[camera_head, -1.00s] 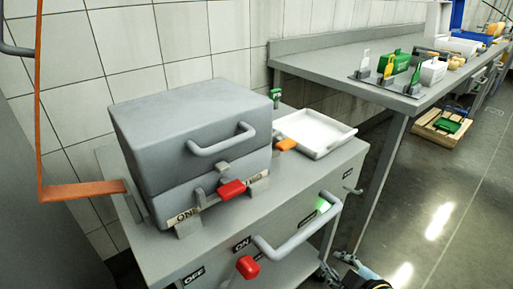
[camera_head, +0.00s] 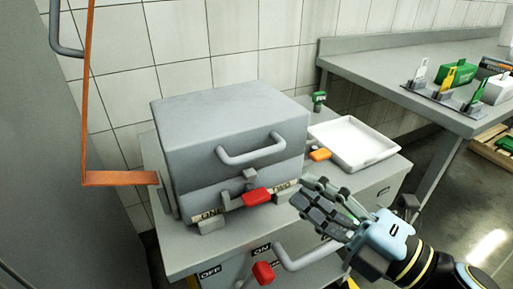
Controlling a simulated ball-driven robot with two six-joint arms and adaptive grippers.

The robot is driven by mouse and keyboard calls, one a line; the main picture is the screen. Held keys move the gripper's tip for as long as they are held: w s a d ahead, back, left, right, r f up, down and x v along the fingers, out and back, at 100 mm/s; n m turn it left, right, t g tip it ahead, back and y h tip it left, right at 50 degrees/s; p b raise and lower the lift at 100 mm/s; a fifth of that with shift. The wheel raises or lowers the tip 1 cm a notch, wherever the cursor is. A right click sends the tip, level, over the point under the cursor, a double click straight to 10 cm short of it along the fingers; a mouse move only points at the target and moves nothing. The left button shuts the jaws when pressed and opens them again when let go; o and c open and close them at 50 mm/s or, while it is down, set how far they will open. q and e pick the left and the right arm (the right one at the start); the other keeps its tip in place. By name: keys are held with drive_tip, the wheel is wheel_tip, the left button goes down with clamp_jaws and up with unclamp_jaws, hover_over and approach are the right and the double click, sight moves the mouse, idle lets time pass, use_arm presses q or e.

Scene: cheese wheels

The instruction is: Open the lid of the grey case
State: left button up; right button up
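The grey case (camera_head: 230,135) stands on a grey cabinet top, its lid down. A grey bar handle (camera_head: 252,154) is on the lid's front. Below it, a red latch knob (camera_head: 257,196) sits at the case's front, near a label strip. My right gripper (camera_head: 312,200) is in front of the cabinet, just right of the red knob and below the lid handle. It appears apart from the case. Its dark fingers point left; whether they are parted is hard to tell. My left gripper is out of view.
A white tray (camera_head: 352,143) and an orange block (camera_head: 320,155) lie right of the case. A cabinet handle with a red knob (camera_head: 263,272) sticks out below. An orange bar (camera_head: 120,178) reaches the case's left side. A long table (camera_head: 390,75) stands at back right.

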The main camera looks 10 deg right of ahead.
sight(259, 157)
drive_tip(key=shift+n, duration=0.3)
drive_tip(key=p+x, duration=0.1)
drive_tip(key=x, duration=1)
drive_tip(key=shift+s+a+r+p, duration=0.1)
drive_tip(key=shift+s+a+p, duration=0.15)
drive_tip(key=shift+p, duration=0.1)
clamp_jaws()
